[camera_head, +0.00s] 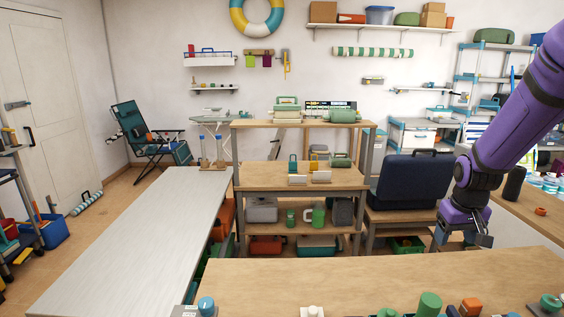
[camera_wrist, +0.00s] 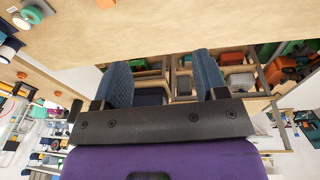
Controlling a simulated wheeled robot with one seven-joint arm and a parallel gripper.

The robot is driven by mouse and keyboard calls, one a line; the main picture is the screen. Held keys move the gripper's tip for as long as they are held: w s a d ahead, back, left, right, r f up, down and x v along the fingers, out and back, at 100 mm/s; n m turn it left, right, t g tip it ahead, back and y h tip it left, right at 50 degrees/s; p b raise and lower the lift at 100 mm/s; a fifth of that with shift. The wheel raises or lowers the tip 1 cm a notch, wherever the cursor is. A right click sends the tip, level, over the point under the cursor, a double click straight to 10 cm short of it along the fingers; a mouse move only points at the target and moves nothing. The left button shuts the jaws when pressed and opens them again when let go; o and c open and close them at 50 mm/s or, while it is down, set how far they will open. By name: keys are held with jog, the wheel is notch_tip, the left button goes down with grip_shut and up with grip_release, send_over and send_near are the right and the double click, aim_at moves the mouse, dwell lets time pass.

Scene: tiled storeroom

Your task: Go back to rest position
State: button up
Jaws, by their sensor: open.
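My purple arm reaches in from the right edge of the head view. My gripper (camera_head: 476,238) hangs at the right, above the far edge of the wooden table, in front of a dark blue case. In the wrist view my gripper (camera_wrist: 165,78) shows two blue ridged fingers spread wide apart, with nothing between them. The fingers touch no object that I can see. The wrist view looks past them to the table edge and to shelves behind, tilted in the picture.
The near wooden table (camera_head: 300,281) has small items along its front edge, among them a green-capped one (camera_head: 429,304) and an orange block (camera_head: 470,307). A dark blue case (camera_head: 407,180) stands behind.

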jog(key=s+a+r+t, duration=0.1)
jog(key=s+a+r, duration=0.3)
jog(key=r, duration=0.3)
jog(key=s+a+r+t, duration=0.1)
jog(key=s+a+r, duration=0.3)
jog(key=a+r, duration=0.15)
jog(key=s+a+r, duration=0.3)
jog(key=s, duration=0.4)
jog(key=s+a+r+n+t+y, duration=0.1)
jog(key=s+a+r, duration=0.2)
jog(key=s, duration=0.3)
jog(key=shift+s+r+t, duration=0.3)
jog(key=shift+s+r, duration=0.1)
jog(key=shift+r, duration=0.15)
